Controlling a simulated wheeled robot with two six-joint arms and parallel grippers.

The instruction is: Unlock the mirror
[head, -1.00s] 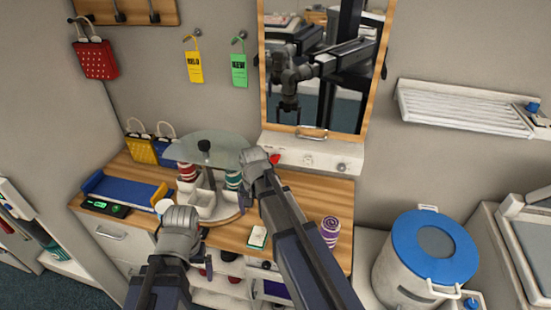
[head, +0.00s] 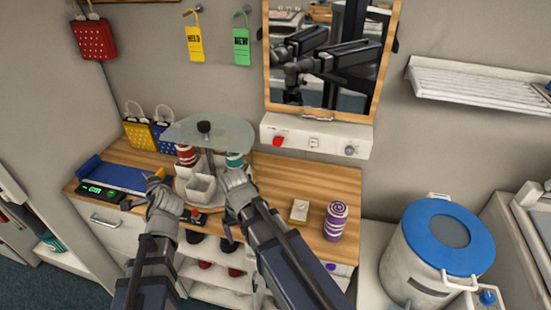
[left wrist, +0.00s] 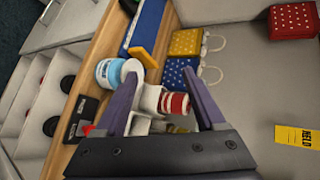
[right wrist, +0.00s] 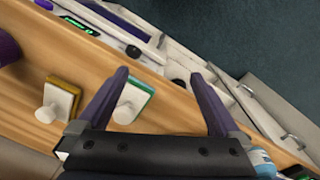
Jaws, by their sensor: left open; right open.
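The wood-framed mirror (head: 325,60) hangs on the wall in the head view, with a handle (head: 318,116) at its lower edge. Below it is a white panel (head: 330,140) with a red knob (head: 278,142), a small square part (head: 313,142) and a grey knob (head: 350,150). Both grippers are away from the panel. My left gripper (head: 156,178) is open and empty over the counter's left part. I cannot tell the lock's state.
A round glass top (head: 208,132) stands over thread spools and white bins. A purple spool (head: 336,220) and a yellow-based block (head: 299,210) are on the wooden counter. A blue-lidded drum (head: 436,235) is at right.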

